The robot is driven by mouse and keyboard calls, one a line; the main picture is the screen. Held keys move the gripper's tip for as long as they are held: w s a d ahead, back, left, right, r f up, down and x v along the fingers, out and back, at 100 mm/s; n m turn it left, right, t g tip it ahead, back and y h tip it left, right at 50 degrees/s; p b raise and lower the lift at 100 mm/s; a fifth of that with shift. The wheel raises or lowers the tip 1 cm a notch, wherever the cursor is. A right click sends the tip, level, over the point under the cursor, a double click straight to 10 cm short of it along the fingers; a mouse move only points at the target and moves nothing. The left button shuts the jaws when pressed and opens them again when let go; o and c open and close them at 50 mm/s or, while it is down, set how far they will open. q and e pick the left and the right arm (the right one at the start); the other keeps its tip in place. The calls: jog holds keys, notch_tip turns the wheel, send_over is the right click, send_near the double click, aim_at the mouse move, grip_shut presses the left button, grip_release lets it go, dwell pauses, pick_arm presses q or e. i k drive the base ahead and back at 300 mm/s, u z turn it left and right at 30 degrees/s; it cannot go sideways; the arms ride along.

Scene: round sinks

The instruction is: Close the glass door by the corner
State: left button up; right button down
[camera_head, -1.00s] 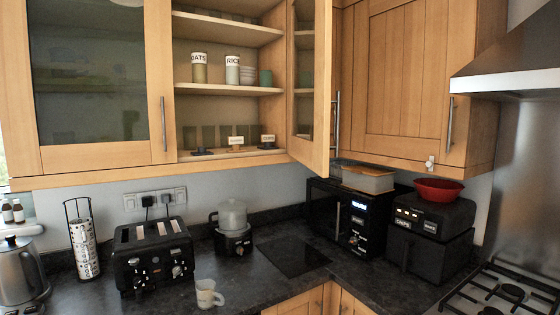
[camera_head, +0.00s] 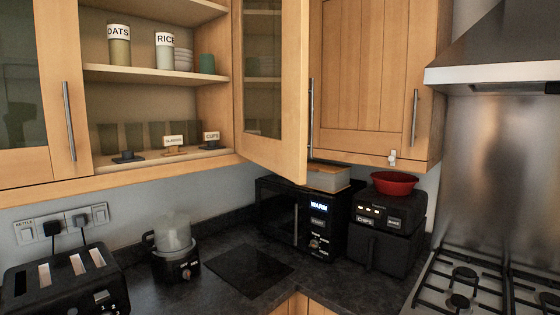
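The glass door (camera_head: 264,75) by the corner is a wood-framed cabinet door with a glass pane. It stands open, swung out at the right side of the open cabinet (camera_head: 155,75). Its long metal handle (camera_head: 311,115) is on the door's right edge, in front of the solid corner door. Neither of my grippers shows in the head view.
Inside the cabinet are an oats jar (camera_head: 119,45), a rice jar (camera_head: 165,52) and small labelled stands. Below are a toaster (camera_head: 65,285), a small cooker (camera_head: 175,250), a microwave (camera_head: 300,218), an air fryer (camera_head: 388,230) with a red bowl (camera_head: 394,183), and a hob (camera_head: 475,285).

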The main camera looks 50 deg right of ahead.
aim_at(271, 37)
jog(key=z, duration=0.45)
jog(key=i, duration=0.6)
jog(key=z, duration=0.6)
